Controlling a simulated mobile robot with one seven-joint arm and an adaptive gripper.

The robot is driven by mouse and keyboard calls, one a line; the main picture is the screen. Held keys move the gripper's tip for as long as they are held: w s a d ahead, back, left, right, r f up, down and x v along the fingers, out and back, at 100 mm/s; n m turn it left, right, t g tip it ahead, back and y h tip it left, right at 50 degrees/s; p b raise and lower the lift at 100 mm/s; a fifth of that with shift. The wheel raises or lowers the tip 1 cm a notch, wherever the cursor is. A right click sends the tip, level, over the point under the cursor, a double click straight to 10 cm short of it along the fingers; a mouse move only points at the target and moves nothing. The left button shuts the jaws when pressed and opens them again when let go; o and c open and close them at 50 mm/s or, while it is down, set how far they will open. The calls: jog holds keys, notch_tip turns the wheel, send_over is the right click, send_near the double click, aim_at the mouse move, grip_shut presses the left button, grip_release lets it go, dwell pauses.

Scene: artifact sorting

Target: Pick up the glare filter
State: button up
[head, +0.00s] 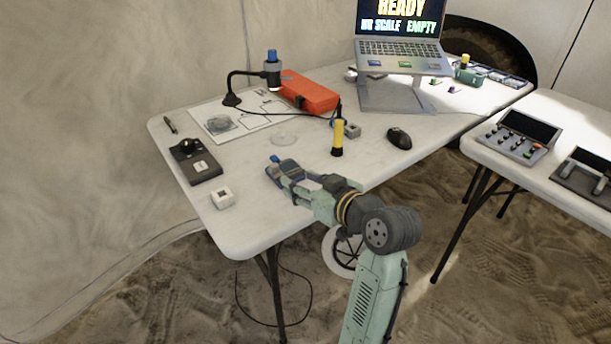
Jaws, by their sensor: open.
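A clear, flat disc (284,138), which looks like the glare filter, lies on the white table (240,225) below the orange case. My gripper (272,165) reaches in over the table from the lower right. Its fingers point left, and it is open and seems empty. It is a little below the disc in the picture and apart from it. How high the gripper is above the table is hard to tell.
A microscope on a bent stand (272,72), an orange case (309,93) and a printed sheet (235,115) are behind the disc. A yellow-black cylinder (338,138) stands right of it, near a mouse (399,138). A dark device (196,165) and white cube (222,198) are left.

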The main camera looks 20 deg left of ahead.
send_near(274, 164)
jog(key=shift+w+a+f+p, duration=0.15)
jog(key=shift+a+f+p, duration=0.1)
jog(key=shift+a, duration=0.25)
jog(key=shift+w+a+f+p, duration=0.15)
jog(key=shift+a+f, duration=0.15)
jog(key=shift+a, duration=0.25)
jog(key=shift+w+p+x, duration=0.15)
jog(key=shift+p+x, duration=0.3)
jog(key=shift+x, duration=0.85)
jog(key=shift+w+p+x, duration=0.15)
jog(key=shift+p+x, duration=0.25)
jog(key=shift+x, duration=0.95)
jog(key=shift+d+r, duration=0.15)
jog(key=shift+d, duration=0.05)
jog(key=shift+c, duration=0.2)
jog(key=c, duration=0.9)
jog(key=shift+r, duration=0.1)
